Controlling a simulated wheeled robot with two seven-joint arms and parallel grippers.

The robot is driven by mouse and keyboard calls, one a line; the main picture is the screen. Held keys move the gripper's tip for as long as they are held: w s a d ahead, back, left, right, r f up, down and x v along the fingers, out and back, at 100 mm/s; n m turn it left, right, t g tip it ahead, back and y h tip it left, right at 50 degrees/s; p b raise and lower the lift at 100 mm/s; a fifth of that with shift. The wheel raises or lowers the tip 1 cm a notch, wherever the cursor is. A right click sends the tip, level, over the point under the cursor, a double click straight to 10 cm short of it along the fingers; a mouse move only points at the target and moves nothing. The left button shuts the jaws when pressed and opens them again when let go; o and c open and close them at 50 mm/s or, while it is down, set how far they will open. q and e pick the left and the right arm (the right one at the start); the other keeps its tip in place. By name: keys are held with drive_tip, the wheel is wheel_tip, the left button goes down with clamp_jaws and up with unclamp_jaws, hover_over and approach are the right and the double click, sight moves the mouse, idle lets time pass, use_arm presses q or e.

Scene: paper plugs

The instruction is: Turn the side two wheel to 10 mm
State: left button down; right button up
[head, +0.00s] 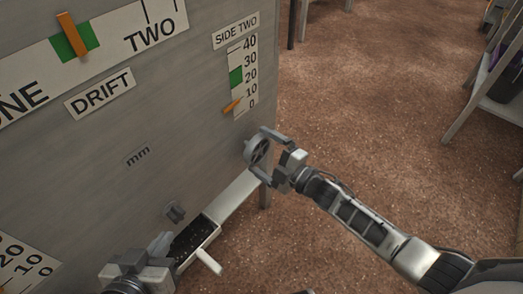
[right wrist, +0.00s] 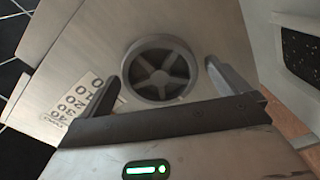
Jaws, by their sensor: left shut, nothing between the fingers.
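The side two wheel (head: 257,151) is a grey spoked handwheel on the panel's right part, below the SIDE TWO scale (head: 243,78). It faces me in the right wrist view (right wrist: 158,72). My left gripper (head: 162,243) is shut and empty at the bottom.
A small dark knob (head: 175,212) sits on the panel near my left gripper. Below is a tray (head: 216,229) with dark contents and a white handle (head: 208,262). A DRIFT label (head: 100,94) and a larger scale with an orange pointer (head: 72,35) are upper left.

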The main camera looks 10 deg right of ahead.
sight(261, 152)
idle(0.4)
drive_tip(key=shift+p+v, duration=0.7)
drive_tip(key=shift+v, duration=1.25)
drive_tip(key=shift+s+d, duration=0.1)
drive_tip(key=p+v, duration=0.1)
drive_tip(key=v, duration=0.2)
drive_tip(key=shift+s+d, duration=0.25)
drive_tip(key=shift+s, duration=0.05)
